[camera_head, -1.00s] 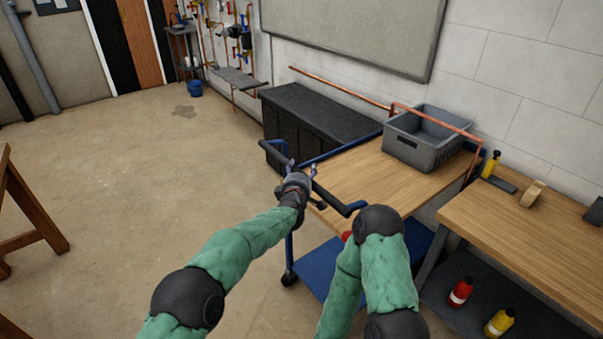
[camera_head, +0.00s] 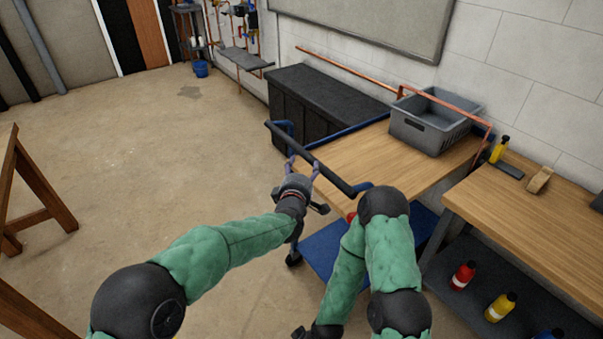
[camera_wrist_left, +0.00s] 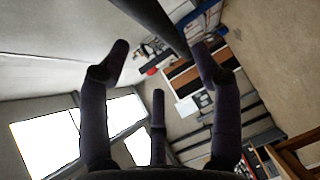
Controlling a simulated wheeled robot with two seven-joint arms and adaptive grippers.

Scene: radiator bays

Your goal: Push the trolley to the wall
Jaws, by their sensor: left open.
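The trolley (camera_head: 350,160) has a wooden top, a blue frame and a blue lower shelf (camera_head: 335,250). Its dark push handle (camera_head: 330,174) faces me and also crosses the top of the left wrist view (camera_wrist_left: 152,22). My left gripper (camera_head: 303,163) is open at the handle's middle, with its purple fingertips on either side of the bar. In the left wrist view its fingers (camera_wrist_left: 160,62) are spread near the bar; contact is unclear.
A grey crate (camera_head: 432,122) stands on the trolley's far end, near the wall (camera_head: 520,75). A dark cabinet (camera_head: 325,95) is beyond the trolley. A workbench (camera_head: 530,205) with bottles stands close on the right. Floor (camera_head: 150,150) is clear on the left, up to a wooden trestle (camera_head: 35,185).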

